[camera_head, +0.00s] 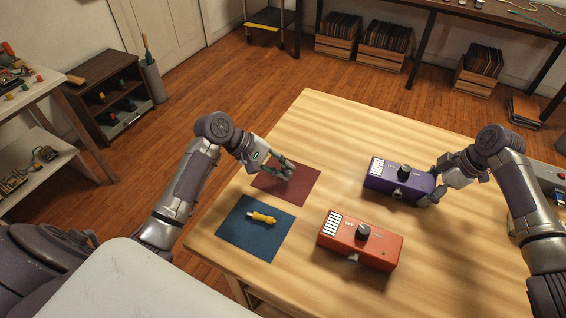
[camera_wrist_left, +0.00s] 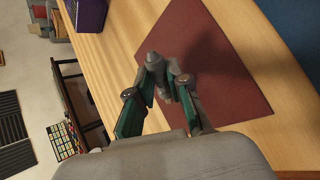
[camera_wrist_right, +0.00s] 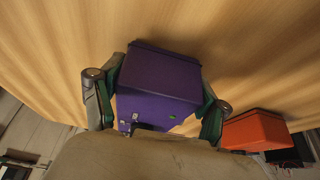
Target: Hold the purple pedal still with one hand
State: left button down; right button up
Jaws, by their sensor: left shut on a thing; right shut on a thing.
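The purple pedal (camera_head: 385,184) lies on the wooden table, with a black knob on top and white stripes at its left end. My right gripper (camera_head: 433,197) is shut on its right end; in the right wrist view the fingers sit on either side of the purple body (camera_wrist_right: 160,85). My left gripper (camera_head: 287,171) is over the dark red mat (camera_head: 298,196), shut on a small grey piece (camera_wrist_left: 156,68) with a tapered end. Whether that piece touches the mat is unclear.
An orange pedal (camera_head: 383,252) with a black knob sits in front of the purple one. A yellow plug-like piece (camera_head: 262,217) lies on a blue mat (camera_head: 245,246) at the left front. The table's back middle is bare wood. A grey device (camera_head: 549,184) is at the right edge.

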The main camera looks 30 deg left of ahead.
pick_arm(q)
jog(key=shift+f, duration=0.15)
jog(key=c, duration=1)
grip_release()
jog(key=v, duration=1.2)
pick_arm(e)
jog(key=o, duration=1.3)
